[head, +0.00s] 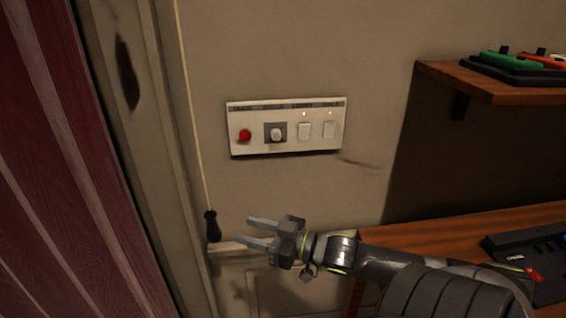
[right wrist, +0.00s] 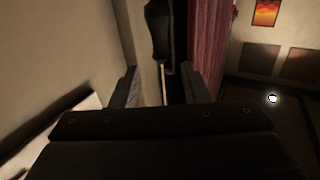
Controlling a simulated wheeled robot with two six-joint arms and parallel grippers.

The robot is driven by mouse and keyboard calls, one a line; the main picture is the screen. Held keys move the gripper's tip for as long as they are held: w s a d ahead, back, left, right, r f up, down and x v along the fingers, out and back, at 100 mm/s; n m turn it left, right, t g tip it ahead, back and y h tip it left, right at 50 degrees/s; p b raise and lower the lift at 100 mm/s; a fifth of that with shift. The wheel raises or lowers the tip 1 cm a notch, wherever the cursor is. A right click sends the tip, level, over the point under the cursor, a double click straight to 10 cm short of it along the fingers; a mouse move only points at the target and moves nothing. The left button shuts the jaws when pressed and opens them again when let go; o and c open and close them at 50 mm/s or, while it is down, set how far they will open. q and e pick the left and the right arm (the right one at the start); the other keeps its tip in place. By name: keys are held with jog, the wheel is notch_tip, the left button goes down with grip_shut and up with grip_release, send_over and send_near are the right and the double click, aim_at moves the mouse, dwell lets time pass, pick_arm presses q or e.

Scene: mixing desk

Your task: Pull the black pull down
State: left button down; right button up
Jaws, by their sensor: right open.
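The black pull (head: 212,226) hangs on a thin pale cord (head: 190,100) beside the door frame at the lower left of the head view. My right gripper (head: 244,230) is open and empty, just right of the pull, with its fingers pointing left at it. A small gap shows between the fingertips and the pull. In the right wrist view the black pull (right wrist: 158,30) and its cord (right wrist: 163,85) appear between the two fingers, beyond the tips. My left gripper is out of view.
A white switch panel (head: 287,141) with a red button is on the wall above my right gripper. A dark red curtain or panel (head: 60,160) is at the far left. A wooden shelf (head: 500,85) and a wooden desk (head: 440,240) are on the right.

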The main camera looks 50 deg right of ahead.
jog(key=p+v, duration=0.4)
jog(key=v, duration=0.2)
jog(key=shift+s, duration=0.35)
jog(key=shift+d, duration=0.15)
